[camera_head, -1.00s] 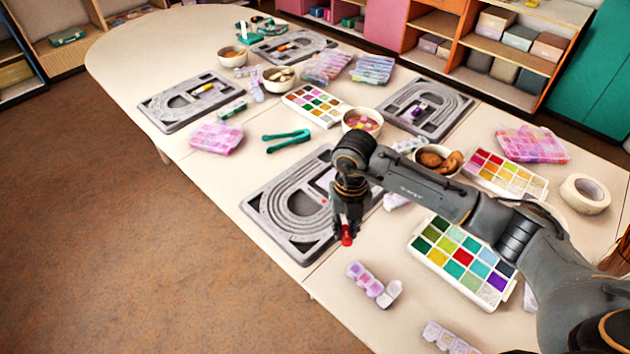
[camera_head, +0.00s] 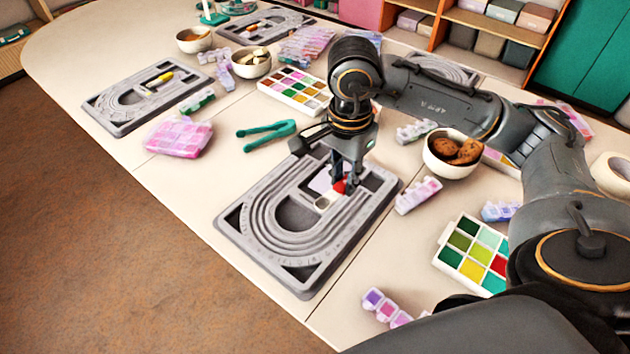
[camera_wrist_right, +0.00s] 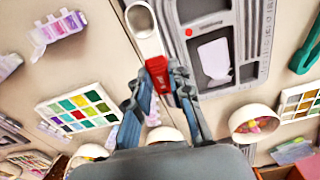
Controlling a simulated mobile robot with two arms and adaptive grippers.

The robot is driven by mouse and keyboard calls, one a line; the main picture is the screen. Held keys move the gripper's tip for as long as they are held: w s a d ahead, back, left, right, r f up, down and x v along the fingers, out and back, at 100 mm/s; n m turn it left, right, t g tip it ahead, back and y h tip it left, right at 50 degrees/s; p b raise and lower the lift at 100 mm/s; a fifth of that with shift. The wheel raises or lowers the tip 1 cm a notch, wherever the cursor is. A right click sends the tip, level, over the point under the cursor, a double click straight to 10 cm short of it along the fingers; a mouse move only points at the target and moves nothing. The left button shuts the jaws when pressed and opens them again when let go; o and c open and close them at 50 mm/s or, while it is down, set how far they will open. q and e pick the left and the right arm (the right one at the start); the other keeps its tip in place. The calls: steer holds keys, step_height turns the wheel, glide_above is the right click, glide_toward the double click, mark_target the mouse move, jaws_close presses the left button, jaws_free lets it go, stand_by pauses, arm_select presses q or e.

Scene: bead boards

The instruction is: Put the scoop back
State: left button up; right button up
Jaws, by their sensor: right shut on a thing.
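The scoop has a red handle (camera_head: 340,187) and a white cup (camera_head: 322,203). My right gripper (camera_head: 346,178) is shut on the red handle, over the right part of the near grey bead board (camera_head: 285,226). In the right wrist view, the red handle (camera_wrist_right: 159,74) lies between my right fingertips (camera_wrist_right: 160,84). The white cup (camera_wrist_right: 141,20) points away from them, beside the board's edge (camera_wrist_right: 175,30). I cannot tell whether the scoop touches the board. My left gripper is not in view.
The bead board has a pale flat piece (camera_wrist_right: 214,58) and a red bead (camera_wrist_right: 188,32) in its recesses. A bowl of brown pieces (camera_head: 432,168) and a colour bead tray (camera_head: 447,255) stand to the right. Green tweezers (camera_head: 265,132) lie behind the board. The table's front edge is close.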

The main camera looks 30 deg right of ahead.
steer(key=shift+w+d+n, duration=0.1)
steer(key=shift+n, duration=0.2)
steer(key=w+d+f, duration=0.2)
steer(key=w+f, duration=0.1)
steer(key=w, duration=0.1)
steer(key=w+d+f+p, duration=0.1)
steer(key=w+f, duration=0.2)
steer(key=w+d+f+p, duration=0.1)
steer(key=w+d+f, duration=0.1)
steer(key=w+f, duration=0.1)
steer(key=shift+w+d, duration=0.3)
steer(key=shift+w, duration=0.5)
steer(key=shift+w+d+f, duration=0.15)
steer(key=shift+w+f, duration=0.15)
steer(key=shift+f, duration=0.1)
step_height(320, 180, down, 3)
steer(key=shift+p, duration=0.45)
steer(key=shift+w, duration=0.1)
steer(key=shift+f, duration=0.1)
